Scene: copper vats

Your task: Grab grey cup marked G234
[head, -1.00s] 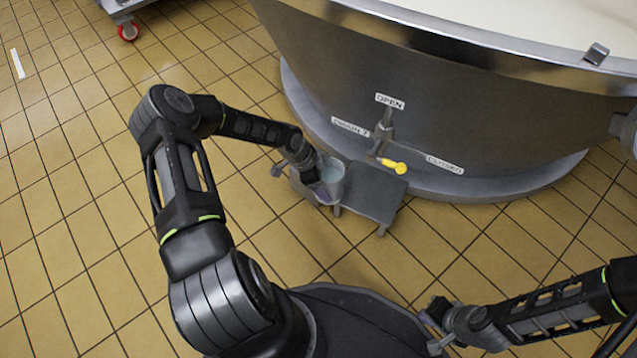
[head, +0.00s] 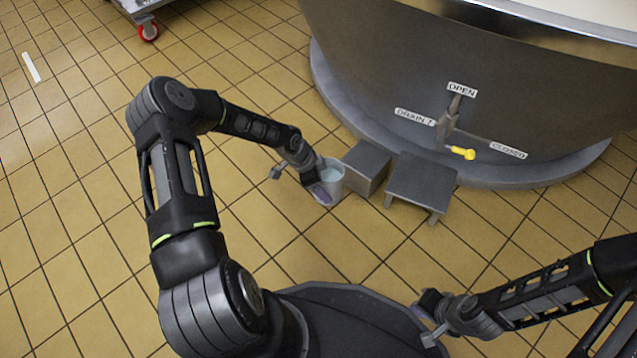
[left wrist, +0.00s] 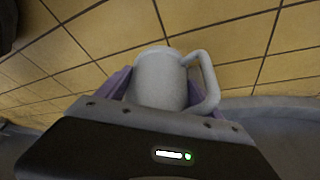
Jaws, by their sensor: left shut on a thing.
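A grey cup (head: 332,174) is held in my left gripper (head: 322,188), left of the vat's foot in the head view. In the left wrist view the cup (left wrist: 158,80) sits between the two purple finger pads, with its handle on the right. No marking on the cup can be read. The cup appears to be above the floor, apart from the box and the stool. My right gripper (head: 430,318) is at the lower right, with its fingers apart and nothing seen between them.
A red-wheeled cart (head: 146,22) is at the upper left.

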